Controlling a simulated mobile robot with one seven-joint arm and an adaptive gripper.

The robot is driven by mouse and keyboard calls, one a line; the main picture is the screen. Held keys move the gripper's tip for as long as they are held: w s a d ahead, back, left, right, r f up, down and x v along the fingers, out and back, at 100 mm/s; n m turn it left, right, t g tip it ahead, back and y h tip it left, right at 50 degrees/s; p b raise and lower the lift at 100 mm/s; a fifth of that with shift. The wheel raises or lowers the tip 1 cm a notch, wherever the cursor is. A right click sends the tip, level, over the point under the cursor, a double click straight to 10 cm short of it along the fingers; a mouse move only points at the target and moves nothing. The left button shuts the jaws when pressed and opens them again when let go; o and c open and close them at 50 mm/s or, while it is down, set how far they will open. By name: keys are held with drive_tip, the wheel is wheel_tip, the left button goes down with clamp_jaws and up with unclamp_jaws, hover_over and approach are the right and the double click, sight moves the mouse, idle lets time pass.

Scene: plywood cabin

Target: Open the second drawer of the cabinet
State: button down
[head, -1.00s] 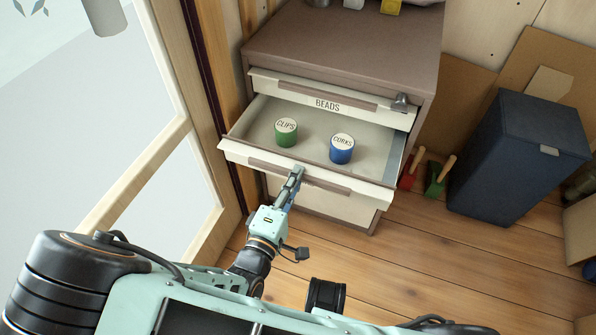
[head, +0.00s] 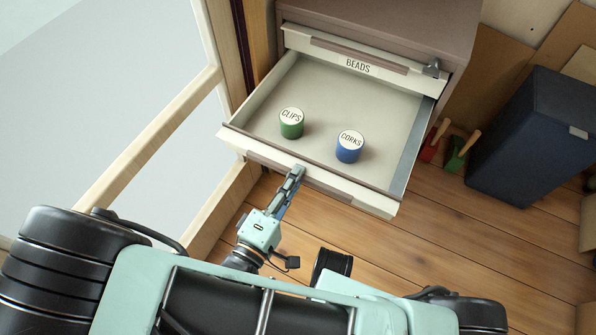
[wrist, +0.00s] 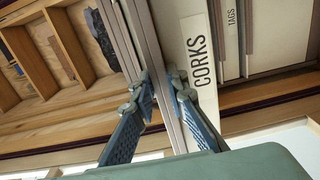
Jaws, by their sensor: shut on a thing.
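The cabinet (head: 400,25) has a closed top drawer (head: 315,47) labelled BEADS. The second drawer (head: 330,88) below it stands far open. Inside it are a green tin (head: 291,126) marked CLIPS and a blue tin (head: 348,150) marked CORKS. My gripper (head: 298,171) is at the middle of the drawer's front. In the wrist view my gripper (wrist: 166,84) has its fingers on both sides of the long handle strip, shut on it. The drawer front (wrist: 198,60) beside it there carries a CORKS label, with a TAGS label beyond.
A dark blue bin (head: 530,140) stands on the wooden floor right of the cabinet, with red and green wooden-handled tools (head: 457,152) between. A pale wooden frame with glass (head: 190,110) runs close along the left. Floor (head: 430,245) right of the drawer is clear.

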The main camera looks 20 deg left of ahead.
drive_tip(key=shift+w+r, duration=0.1)
drive_tip(key=shift+r, duration=0.4)
drive_tip(key=c, duration=2.1)
unclamp_jaws()
drive_tip(key=shift+f, duration=0.2)
drive_tip(key=shift+r, duration=0.1)
